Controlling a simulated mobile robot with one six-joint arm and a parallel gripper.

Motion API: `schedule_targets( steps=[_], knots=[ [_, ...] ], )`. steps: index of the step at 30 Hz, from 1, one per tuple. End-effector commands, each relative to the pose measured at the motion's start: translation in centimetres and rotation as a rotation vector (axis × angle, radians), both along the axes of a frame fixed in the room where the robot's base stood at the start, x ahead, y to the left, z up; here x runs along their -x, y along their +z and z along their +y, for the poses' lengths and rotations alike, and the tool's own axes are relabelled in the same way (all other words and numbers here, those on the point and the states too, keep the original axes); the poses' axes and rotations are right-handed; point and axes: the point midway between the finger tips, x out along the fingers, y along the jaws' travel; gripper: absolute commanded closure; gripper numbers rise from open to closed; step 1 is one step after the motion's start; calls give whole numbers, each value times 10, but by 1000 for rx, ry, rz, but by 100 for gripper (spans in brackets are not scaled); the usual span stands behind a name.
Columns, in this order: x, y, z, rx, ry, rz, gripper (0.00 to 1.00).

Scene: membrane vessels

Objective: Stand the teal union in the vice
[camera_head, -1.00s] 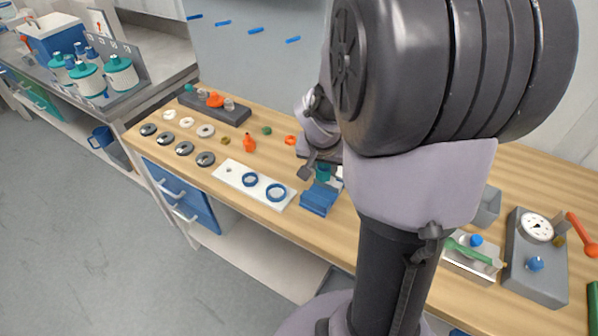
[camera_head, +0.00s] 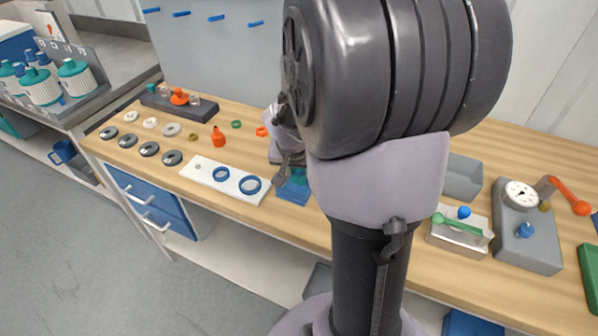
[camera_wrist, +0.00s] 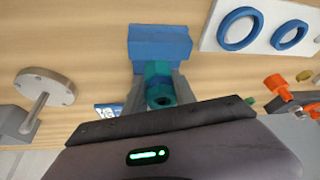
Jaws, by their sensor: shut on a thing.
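The teal union (camera_wrist: 157,70) is between the fingers of my gripper (camera_wrist: 158,88) in the wrist view, its round open end towards the camera. My gripper is shut on it. The blue vice (camera_wrist: 160,42) lies just beyond the union on the bench. In the head view the vice (camera_head: 292,194) is partly hidden by my arm, with the teal union (camera_head: 299,175) at its top and my gripper (camera_head: 290,176) around it. I cannot tell whether the union touches the vice or sits between its jaws.
A white plate (camera_head: 206,178) with two blue rings lies left of the vice. Right of my arm are a grey bin (camera_head: 462,180) and a gauge block (camera_head: 530,240).

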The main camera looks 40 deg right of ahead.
Motion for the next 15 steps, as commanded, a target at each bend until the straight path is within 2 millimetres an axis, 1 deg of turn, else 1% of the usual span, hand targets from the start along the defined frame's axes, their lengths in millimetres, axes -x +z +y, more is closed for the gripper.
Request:
schedule_targets(
  steps=[1, 6, 7, 8, 9, 10, 11, 15],
  knots=[
    [4, -8, 3, -11, -5, 15, 100],
    [6, -10, 4, -14, -7, 20, 100],
    [6, -10, 4, -15, -7, 21, 64],
    [7, -11, 4, -16, -7, 22, 58],
    [7, -11, 4, -16, -8, 23, 50],
    [7, -11, 4, -16, -8, 23, 44],
    [7, -11, 4, -16, -8, 23, 43],
    [7, -12, 4, -17, -11, 23, 43]
  ],
)
